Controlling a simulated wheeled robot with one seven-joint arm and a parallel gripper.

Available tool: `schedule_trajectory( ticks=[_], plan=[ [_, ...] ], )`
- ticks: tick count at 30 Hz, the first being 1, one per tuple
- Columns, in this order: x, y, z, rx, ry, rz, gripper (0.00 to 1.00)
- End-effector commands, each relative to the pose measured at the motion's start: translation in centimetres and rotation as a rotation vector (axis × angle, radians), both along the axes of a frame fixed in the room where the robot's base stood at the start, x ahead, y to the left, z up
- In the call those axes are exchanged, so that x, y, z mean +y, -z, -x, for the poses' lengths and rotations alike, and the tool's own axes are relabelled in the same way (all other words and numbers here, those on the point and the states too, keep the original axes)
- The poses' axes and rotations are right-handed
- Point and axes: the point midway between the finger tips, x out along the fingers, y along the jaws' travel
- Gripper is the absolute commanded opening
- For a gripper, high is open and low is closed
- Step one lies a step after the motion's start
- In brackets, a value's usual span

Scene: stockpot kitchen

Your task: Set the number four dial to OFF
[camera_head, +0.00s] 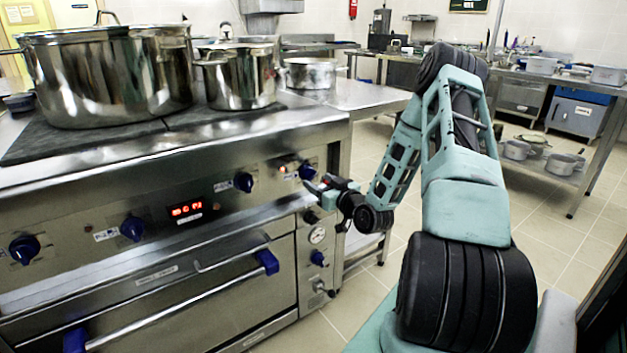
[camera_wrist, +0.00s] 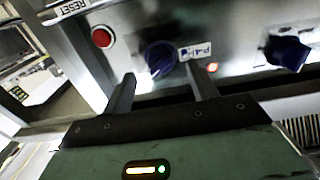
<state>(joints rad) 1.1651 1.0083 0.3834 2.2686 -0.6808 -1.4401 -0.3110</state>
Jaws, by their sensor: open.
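The stove front carries a row of blue dials: one at the far left (camera_head: 24,249), a second (camera_head: 132,228), a third (camera_head: 243,182) and the rightmost, fourth dial (camera_head: 307,171). My gripper (camera_head: 318,187) is just in front of the panel, beside and slightly below the fourth dial. In the wrist view, my gripper (camera_wrist: 162,82) is open, with a blue dial (camera_wrist: 160,57) just beyond and between its two fingertips. I cannot tell whether they touch it. A white label (camera_wrist: 195,50) and a lit orange lamp (camera_wrist: 212,67) are beside this dial. Its setting is not readable.
Another blue dial (camera_wrist: 287,53) and a red button (camera_wrist: 102,37) flank the dial in the wrist view. A steel handrail (camera_head: 230,228) runs below the panel. Large pots (camera_head: 110,75) stand on the stove top. Open tiled floor (camera_head: 375,290) is at the right.

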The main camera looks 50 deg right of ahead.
Motion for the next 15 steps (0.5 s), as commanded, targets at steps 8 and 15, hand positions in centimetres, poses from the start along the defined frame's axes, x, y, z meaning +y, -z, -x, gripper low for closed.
schedule_trajectory(
  ticks=[8,15],
  plan=[
    [-0.8,0.0,-3.4,0.0,0.0,0.001,0.58],
    [-0.9,0.0,-3.9,0.001,0.0,0.0,0.58]
  ],
)
